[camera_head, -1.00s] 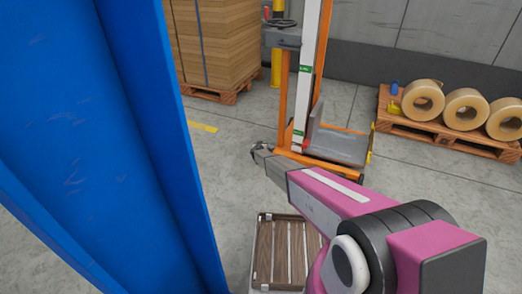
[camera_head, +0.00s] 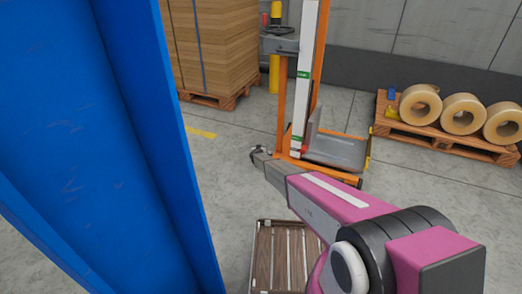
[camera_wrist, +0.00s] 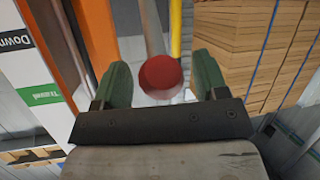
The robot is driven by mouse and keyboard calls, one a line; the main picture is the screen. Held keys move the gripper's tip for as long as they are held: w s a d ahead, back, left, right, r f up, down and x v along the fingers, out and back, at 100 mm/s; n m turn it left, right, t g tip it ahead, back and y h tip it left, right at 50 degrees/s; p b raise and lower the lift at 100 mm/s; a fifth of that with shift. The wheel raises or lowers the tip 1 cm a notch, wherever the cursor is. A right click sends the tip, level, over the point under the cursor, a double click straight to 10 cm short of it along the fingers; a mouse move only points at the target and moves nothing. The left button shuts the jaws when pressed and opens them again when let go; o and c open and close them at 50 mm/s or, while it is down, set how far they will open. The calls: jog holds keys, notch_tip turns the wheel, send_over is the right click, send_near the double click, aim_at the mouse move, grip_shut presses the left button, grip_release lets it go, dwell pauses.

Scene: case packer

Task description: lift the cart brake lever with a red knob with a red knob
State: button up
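The red knob (camera_wrist: 161,76) shows in the wrist view, between the two green finger pads of my gripper (camera_wrist: 159,70). Clear gaps show on both sides of the knob, so the fingers are open and not closed on it. A grey bar (camera_wrist: 152,28) rises behind the knob and may be its lever. In the head view my gripper (camera_head: 257,153) is small, left of the base of the orange-framed cart (camera_head: 282,108). I cannot make out the knob at the gripper there.
A tall blue panel (camera_head: 120,130) fills the left of the head view. Stacked cardboard (camera_head: 215,45) stands on a pallet behind. Tape rolls (camera_head: 462,113) lie on a pallet (camera_head: 440,138) at right. A slatted wooden platform (camera_head: 281,262) is below my arm. Grey floor (camera_head: 225,165) lies open between.

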jog(key=v, duration=1)
jog(key=shift+s, duration=0.4)
jog(key=shift+r, duration=0.1)
jog(key=s+d+r+n+g+y, duration=0.1)
jog(key=s+d+r+g+y, duration=0.2)
jog(key=s+r, duration=0.45)
jog(key=s+d+r+n+g+y, duration=0.1)
jog(key=s+d+r+n+y, duration=0.15)
jog(key=s+d+r, duration=0.5)
jog(key=s+d+r+m+g+h, duration=0.1)
jog(key=s+d+r+g, duration=0.2)
jog(key=s, duration=0.7)
jog(key=s+d+r+m+g+h, duration=0.1)
jog(key=s+d+r+g, duration=0.2)
jog(key=s+d+r, duration=0.4)
jog(key=s+d+r+m+g+h, duration=0.1)
jog(key=s+d+r+g, duration=0.2)
jog(key=s, duration=1.2)
jog(key=d+r, duration=0.2)
jog(key=d, duration=0.3)
jog(key=shift+d+g, duration=0.2)
jog(key=shift+g, duration=0.2)
